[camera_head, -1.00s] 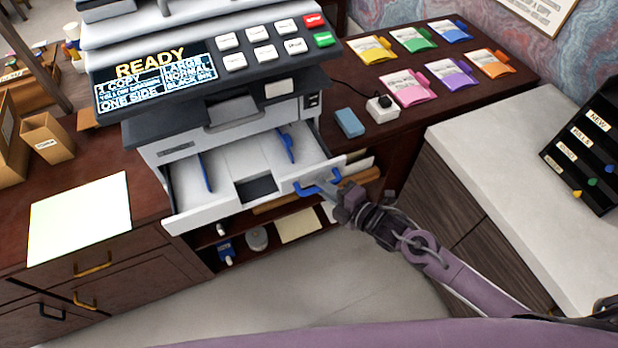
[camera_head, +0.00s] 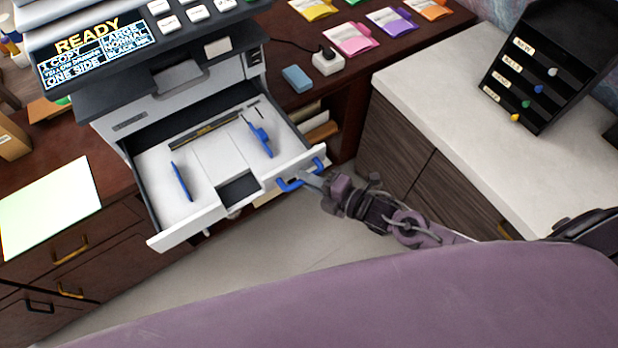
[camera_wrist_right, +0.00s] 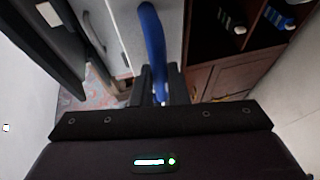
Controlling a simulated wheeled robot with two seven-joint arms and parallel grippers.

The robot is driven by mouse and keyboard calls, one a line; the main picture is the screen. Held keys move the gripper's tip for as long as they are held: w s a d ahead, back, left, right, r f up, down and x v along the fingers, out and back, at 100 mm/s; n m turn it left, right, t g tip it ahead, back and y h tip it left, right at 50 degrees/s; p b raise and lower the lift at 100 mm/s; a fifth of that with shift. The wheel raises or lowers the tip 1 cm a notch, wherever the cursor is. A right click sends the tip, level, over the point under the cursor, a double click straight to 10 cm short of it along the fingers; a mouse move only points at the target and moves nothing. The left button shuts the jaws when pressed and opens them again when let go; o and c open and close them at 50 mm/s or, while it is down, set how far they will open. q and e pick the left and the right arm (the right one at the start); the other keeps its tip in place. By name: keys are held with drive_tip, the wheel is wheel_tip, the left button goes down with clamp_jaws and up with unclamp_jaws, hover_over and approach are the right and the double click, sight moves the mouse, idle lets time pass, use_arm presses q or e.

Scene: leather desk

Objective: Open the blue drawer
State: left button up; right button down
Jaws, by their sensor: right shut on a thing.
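The printer's paper drawer (camera_head: 182,222) is white with a blue handle (camera_head: 290,184) at the right of its front. It stands pulled well out of the grey and white printer (camera_head: 135,120). Two blue paper guides (camera_head: 260,138) stand up inside its white floor. My right gripper (camera_head: 308,180) is shut on the blue handle, which also runs between the fingers in the right wrist view (camera_wrist_right: 154,40). The inside of the drawer shows no paper. My left gripper is not in view.
A white-topped cabinet (camera_head: 480,130) stands to the right, with a black sorter (camera_head: 545,75) on it. A blue block (camera_head: 297,78) and a white plug box (camera_head: 327,62) lie on the desk beside the printer. Open floor (camera_head: 190,280) lies before the drawer.

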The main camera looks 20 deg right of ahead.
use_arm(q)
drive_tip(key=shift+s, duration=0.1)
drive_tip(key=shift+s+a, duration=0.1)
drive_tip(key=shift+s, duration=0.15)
use_arm(e)
drive_tip(key=c, duration=1.4)
unclamp_jaws()
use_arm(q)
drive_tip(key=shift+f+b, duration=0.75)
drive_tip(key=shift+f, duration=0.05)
use_arm(e)
drive_tip(key=v, duration=0.7)
drive_tip(key=shift+s+d, duration=0.25)
